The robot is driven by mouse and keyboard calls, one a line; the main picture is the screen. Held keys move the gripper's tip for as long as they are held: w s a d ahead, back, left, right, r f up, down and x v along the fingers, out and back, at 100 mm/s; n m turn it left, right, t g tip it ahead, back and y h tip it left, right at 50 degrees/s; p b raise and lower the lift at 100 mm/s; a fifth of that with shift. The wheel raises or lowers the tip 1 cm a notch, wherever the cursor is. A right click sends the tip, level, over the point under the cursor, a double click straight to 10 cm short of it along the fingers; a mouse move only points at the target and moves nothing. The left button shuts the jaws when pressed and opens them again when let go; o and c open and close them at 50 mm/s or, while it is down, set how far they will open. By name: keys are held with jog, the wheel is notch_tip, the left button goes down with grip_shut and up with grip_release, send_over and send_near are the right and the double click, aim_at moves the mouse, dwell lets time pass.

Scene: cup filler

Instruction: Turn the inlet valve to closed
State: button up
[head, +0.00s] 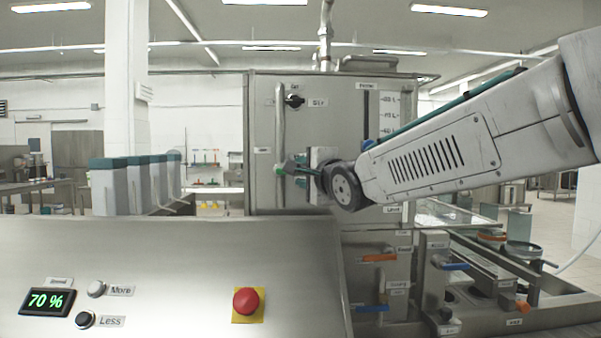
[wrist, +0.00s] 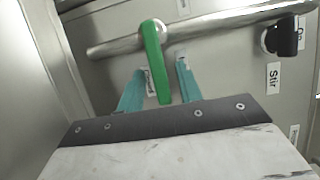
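The green valve lever (wrist: 153,62) shows in the wrist view. It lies across the metal pipe (wrist: 220,22), roughly at right angles to it. In the head view this pipe (head: 280,120) runs upright on the front of the steel tank cabinet (head: 330,95). My gripper (head: 296,169) is at the pipe in the head view. In the wrist view my gripper (wrist: 161,68) has its two teal fingers open, one on each side of the lever, with a gap visible on both sides. In the head view the lever is hard to tell from my fingers.
A black knob (wrist: 283,38) marked Stir sits beside the pipe. The console in front has a 70 % display (head: 48,302), More and Less buttons and a red stop button (head: 248,301). Orange (head: 379,257) and blue valve levers sit lower right. Tall containers stand at left.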

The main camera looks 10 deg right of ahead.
jog(key=v, duration=0.6)
jog(key=shift+s, duration=0.2)
jog(key=shift+d, duration=0.1)
jog(key=s+d+f+n+g+h, duration=0.3)
jog(key=s+d+f+g, duration=0.15)
jog(key=s+f, duration=0.3)
jog(key=s+d+f+n+g+h, duration=0.2)
jog(key=s+d+f+n+g, duration=0.15)
jog(key=s+d+f, duration=0.4)
jog(key=s+f+n+g, duration=0.4)
jog(key=s+f, duration=0.1)
jog(key=s, duration=0.4)
jog(key=s+d+f+n+g, duration=0.1)
jog(key=s+f+n+g, duration=0.2)
jog(key=s+f, duration=0.3)
jog(key=s+n, duration=0.1)
jog(key=s, duration=0.3)
jog(key=shift+d+f+g, duration=0.2)
jog(key=shift+d+g, duration=0.05)
jog(key=shift+g, duration=0.15)
